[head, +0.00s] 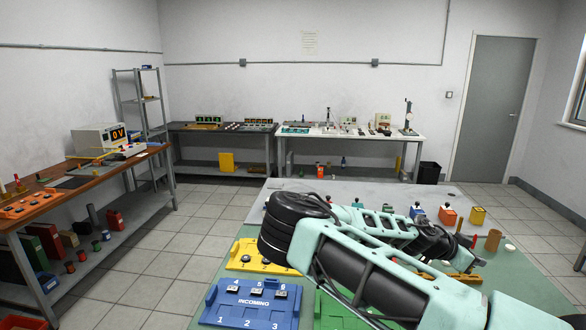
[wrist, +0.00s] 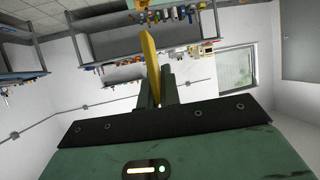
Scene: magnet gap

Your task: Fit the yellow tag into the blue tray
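The blue tray (head: 229,312), lettered INCOMING and numbered 1 to 6, lies at the bottom left of the near table in the head view. Small metal pieces sit by 4, 5 and 6; the areas by 1, 2 and 3 look bare. In the wrist view my gripper (wrist: 160,92) is shut on a thin yellow piece, which looks like the yellow tag (wrist: 150,60). It sticks out past the fingertips. The wrist view faces the room, tilted, and does not show the blue tray. In the head view my arm hides the fingers and the tag.
A yellow tray (head: 240,262) lies behind the blue tray, and a green tray (head: 330,312) lies to its right, partly behind my arm. Several small coloured blocks, including an orange one (head: 447,216), stand at the table's far right. Benches line the walls.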

